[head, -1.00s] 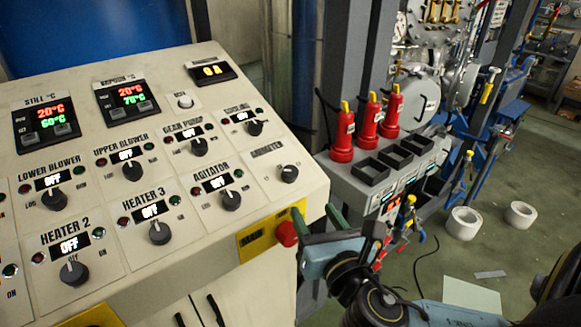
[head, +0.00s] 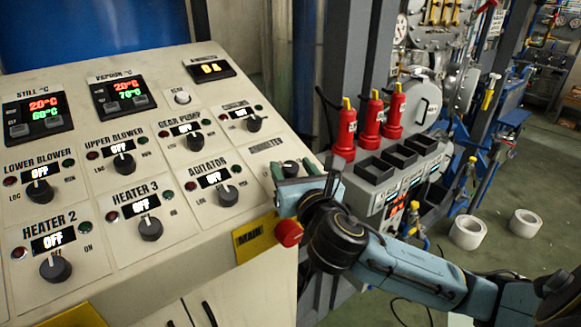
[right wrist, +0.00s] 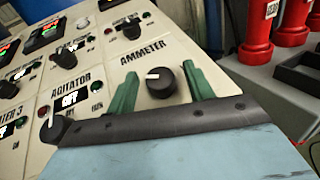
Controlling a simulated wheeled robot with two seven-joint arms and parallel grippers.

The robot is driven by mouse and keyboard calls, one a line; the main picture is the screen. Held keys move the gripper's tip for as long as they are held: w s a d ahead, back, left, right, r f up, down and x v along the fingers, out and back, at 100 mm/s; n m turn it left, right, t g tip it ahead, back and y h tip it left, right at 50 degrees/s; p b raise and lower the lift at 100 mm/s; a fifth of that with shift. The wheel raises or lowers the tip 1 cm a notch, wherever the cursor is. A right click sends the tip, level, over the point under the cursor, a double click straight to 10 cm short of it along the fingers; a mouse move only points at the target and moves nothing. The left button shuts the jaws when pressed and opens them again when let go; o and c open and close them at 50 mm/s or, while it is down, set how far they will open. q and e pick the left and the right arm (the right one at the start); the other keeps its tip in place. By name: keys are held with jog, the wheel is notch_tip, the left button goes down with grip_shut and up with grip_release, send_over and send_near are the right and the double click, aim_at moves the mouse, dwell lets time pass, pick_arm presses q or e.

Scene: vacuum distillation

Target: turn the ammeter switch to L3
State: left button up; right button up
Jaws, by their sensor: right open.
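The black ammeter switch (right wrist: 163,82) is a round knob on the sloped panel, under the AMMETER label. Its white mark points left in the right wrist view. In the head view the ammeter switch (head: 289,168) shows only in part, at the panel's right edge. My right gripper (head: 292,170) is at it, open. In the right wrist view the green fingers of my right gripper (right wrist: 163,88) stand one on each side of the knob, with gaps visible on both sides. The ammeter display (head: 210,69) is lit at the panel's top; its digits are hard to read. My left gripper is out of view.
The agitator knob (head: 228,195) is left of the gripper. A red button (head: 289,232) on a yellow plate sits just below it on the front edge. Red bottles (head: 370,125) and black bins (head: 398,156) stand to the right, behind my arm.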

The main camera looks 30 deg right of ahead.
jog(key=shift+x, duration=0.8)
jog(key=shift+s, duration=0.1)
